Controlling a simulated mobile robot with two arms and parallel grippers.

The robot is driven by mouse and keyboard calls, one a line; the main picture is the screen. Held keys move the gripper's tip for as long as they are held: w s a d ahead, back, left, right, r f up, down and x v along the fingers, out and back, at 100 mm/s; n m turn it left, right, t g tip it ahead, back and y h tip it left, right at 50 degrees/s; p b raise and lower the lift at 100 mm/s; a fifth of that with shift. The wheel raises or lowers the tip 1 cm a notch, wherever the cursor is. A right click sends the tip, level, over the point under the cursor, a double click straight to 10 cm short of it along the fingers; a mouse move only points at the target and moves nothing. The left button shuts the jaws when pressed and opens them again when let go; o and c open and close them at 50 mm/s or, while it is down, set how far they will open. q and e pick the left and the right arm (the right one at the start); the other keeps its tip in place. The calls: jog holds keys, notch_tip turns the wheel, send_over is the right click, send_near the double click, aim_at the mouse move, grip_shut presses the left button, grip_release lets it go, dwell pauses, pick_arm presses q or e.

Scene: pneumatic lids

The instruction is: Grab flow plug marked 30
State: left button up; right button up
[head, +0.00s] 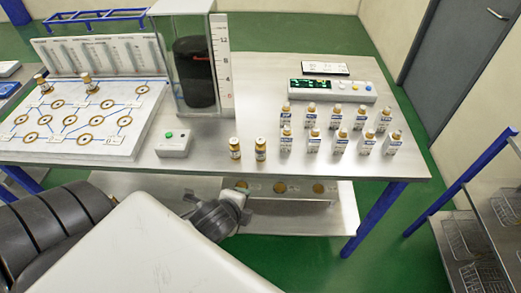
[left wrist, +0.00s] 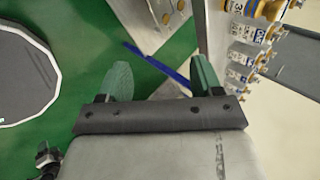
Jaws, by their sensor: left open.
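Several flow plugs with brass tops and blue-and-white labels stand upright in two rows on the right of the table, such as one front plug (head: 339,143). Their numbers are too small to read in the head view. The left wrist view shows several plugs at the upper right; a label on the top one (left wrist: 237,7) seems to begin with 3, but I cannot read it surely. My left gripper (left wrist: 162,73) is open and empty, its green fingers apart, below the table edge and left of the plugs in that view. Its fingers are not clear in the head view.
Two brass-capped bottles (head: 260,150) stand left of the plugs. A green-button box (head: 174,144), a board with brass rings (head: 62,142) and a clear cylinder stand (head: 184,15) are further left. A display box (head: 333,91) lies behind the plugs. The table's right end (head: 408,168) is bare.

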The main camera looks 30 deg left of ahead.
pick_arm(q)
jog(key=w+a+m+t, duration=0.3)
jog(key=w+m, duration=0.1)
jog(key=m, duration=0.4)
jog(key=m+t, duration=0.2)
jog(key=m, duration=0.9)
send_near(258, 153)
jog(key=f, duration=0.1)
jog(key=x, duration=0.6)
jog(key=shift+w+r+p, duration=0.1)
jog(key=shift+w+p, duration=0.15)
jog(key=shift+p, duration=0.05)
jog(key=x, duration=0.1)
jog(key=p+x, duration=0.1)
jog(key=x, duration=0.2)
jog(key=shift+w+r, duration=0.2)
jog(key=shift+w, duration=0.25)
jog(key=shift+w+a+f, duration=0.1)
jog(key=shift+w+f, duration=0.05)
jog(key=shift+w, duration=0.05)
jog(key=shift+s, duration=0.1)
jog(key=shift+c, duration=0.4)
jog(key=c, duration=1)
